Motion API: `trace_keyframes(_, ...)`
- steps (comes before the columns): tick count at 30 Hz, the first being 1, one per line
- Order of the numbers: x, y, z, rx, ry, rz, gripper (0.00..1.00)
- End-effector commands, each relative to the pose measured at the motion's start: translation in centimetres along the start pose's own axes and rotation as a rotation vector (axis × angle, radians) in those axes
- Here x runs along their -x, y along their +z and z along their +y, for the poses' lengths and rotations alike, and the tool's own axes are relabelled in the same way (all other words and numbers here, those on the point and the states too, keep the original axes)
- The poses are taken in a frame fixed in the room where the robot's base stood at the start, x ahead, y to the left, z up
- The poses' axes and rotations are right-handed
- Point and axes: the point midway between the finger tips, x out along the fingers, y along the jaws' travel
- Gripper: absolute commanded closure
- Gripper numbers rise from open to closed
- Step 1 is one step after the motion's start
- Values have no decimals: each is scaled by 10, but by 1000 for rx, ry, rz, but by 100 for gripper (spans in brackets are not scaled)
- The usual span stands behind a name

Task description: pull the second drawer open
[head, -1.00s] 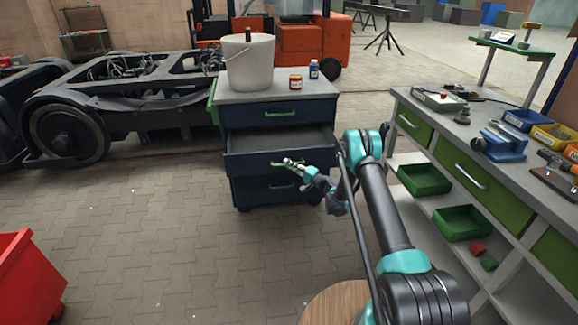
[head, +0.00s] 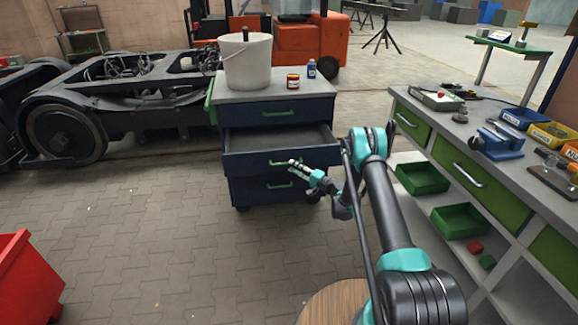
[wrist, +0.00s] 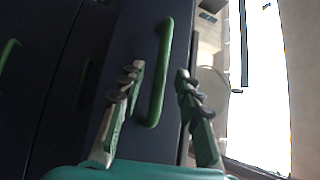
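The dark blue drawer cabinet (head: 281,116) stands at the centre of the head view. Its second drawer (head: 240,163) is pulled out, and the empty grey inside shows. This drawer has a green bar handle (head: 282,162), also in the wrist view (wrist: 158,85). My gripper (head: 302,169) is at the right part of that handle, in front of the drawer. In the wrist view my gripper (wrist: 160,74) has its two fingers spread, with the handle's near end between them and visible gaps on both sides.
A white bucket (head: 247,65), a red-brown jar (head: 293,81) and a blue bottle (head: 311,69) stand on the cabinet. A green-drawered workbench (head: 475,160) is on the right, a red bin (head: 28,280) at the lower left. The paved floor before the cabinet is clear.

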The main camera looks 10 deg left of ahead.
Motion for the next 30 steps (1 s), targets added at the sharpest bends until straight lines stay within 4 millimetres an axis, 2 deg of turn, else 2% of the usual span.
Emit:
trace_keyframes(3, 18, 0, 0, 0, 0, 1, 66)
trace_keyframes(7, 30, 0, 0, 0, 0, 1, 66)
trace_keyframes(20, 33, 0, -2, 2, 3, -1, 66)
trace_keyframes(25, 31, -2, -22, 27, 53, -16, 66)
trace_keyframes(30, 31, -3, -58, 77, 155, -45, 66)
